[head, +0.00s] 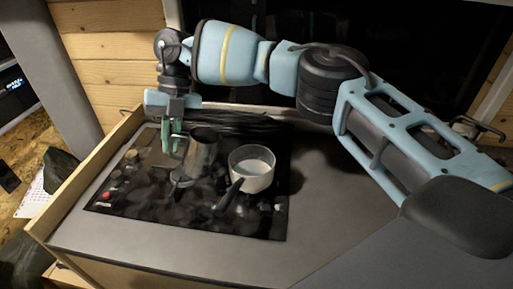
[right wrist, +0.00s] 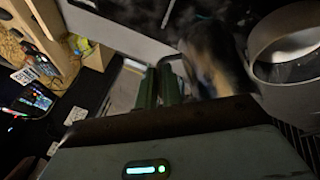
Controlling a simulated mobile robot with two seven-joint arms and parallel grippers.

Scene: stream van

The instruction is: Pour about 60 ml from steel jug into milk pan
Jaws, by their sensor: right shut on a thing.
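The steel jug (head: 202,154) is over the black hob, looks close to upright, and its inside is hidden. My right gripper (head: 172,138) reaches down at its left side and is shut on its handle. In the right wrist view the green fingers (right wrist: 159,88) are close together at the handle, beside the blurred jug (right wrist: 211,62). The white milk pan (head: 250,182) stands on the hob just right of the jug, with white liquid inside and its dark handle toward the front. Its rim also shows in the right wrist view (right wrist: 290,85). My left gripper is out of view.
The hob (head: 262,222) has knobs and a red button (head: 106,196) along its left side. A wooden edge (head: 75,190) bounds the counter on the left. The grey counter (head: 150,245) is clear in front and to the right of the hob.

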